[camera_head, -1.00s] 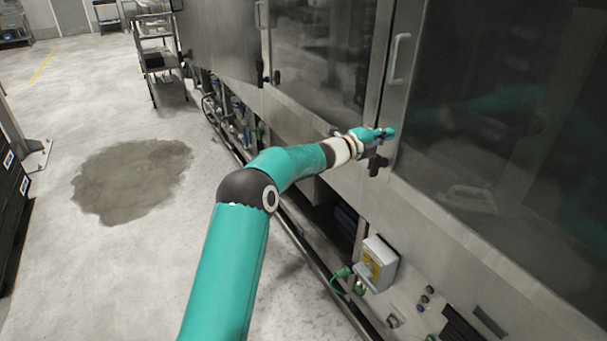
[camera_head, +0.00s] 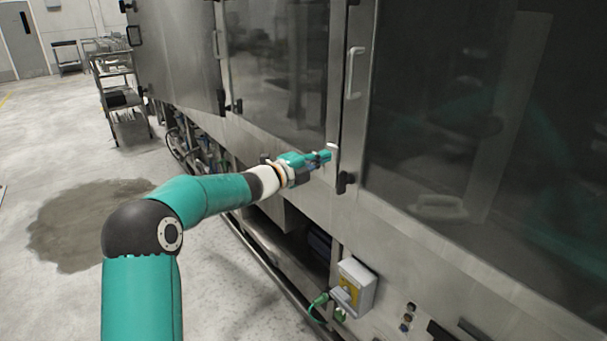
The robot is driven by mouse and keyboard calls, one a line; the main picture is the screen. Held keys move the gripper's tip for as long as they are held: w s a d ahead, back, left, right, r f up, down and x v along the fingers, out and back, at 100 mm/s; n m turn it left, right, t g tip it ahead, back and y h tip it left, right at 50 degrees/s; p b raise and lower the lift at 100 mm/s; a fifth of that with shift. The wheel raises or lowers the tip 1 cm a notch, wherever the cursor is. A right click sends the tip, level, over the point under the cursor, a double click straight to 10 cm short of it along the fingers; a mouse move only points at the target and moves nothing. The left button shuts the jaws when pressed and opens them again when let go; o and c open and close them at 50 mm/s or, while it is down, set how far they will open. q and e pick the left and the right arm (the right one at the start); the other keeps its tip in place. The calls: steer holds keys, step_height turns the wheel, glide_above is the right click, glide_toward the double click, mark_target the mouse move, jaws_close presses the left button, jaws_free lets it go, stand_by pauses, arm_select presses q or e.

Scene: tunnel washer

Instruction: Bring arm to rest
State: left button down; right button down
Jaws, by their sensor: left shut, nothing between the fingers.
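My left arm (camera_head: 210,197) comes up from the lower left and bends right at a black elbow joint. My left gripper (camera_head: 325,156) is at its end, teal, shut and empty. In the picture it lies in front of the steel frame of the tunnel washer (camera_head: 300,190), near a small light handle and left of a black latch (camera_head: 344,182). I cannot tell whether the gripper touches the washer. My right gripper is out of view.
Washer doors with vertical handles (camera_head: 355,72) run along the right; one door (camera_head: 180,55) further back stands open. A grey box with a green plug (camera_head: 353,288) is below. A wire cart (camera_head: 120,95) stands at the back. A wet patch (camera_head: 80,222) marks the floor.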

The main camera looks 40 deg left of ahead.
arm_select(q)
steer(key=s+d+f+n+g+h+p, duration=0.1)
steer(key=s+d+f+n+g+h, duration=0.15)
steer(key=d+f, duration=1.05)
steer(key=s+d+f+n+g+h, duration=0.1)
steer(key=s+d+f+n+g, duration=0.25)
steer(key=d+f, duration=0.85)
steer(key=s+d+f+n+g+y+p, duration=0.1)
steer(key=s+d+f+n+g, duration=0.15)
steer(key=s+f, duration=0.4)
steer(key=s+d+f+n+g, duration=0.25)
steer(key=s+f+n, duration=0.2)
steer(key=f, duration=0.35)
steer(key=s+d+f+n+g+y, duration=0.1)
steer(key=s+f+n+g, duration=0.2)
steer(key=s, duration=0.7)
steer(key=s+f+n+g, duration=0.3)
steer(key=s+n, duration=0.3)
steer(key=s, duration=0.4)
steer(key=shift+d+f+y, duration=0.35)
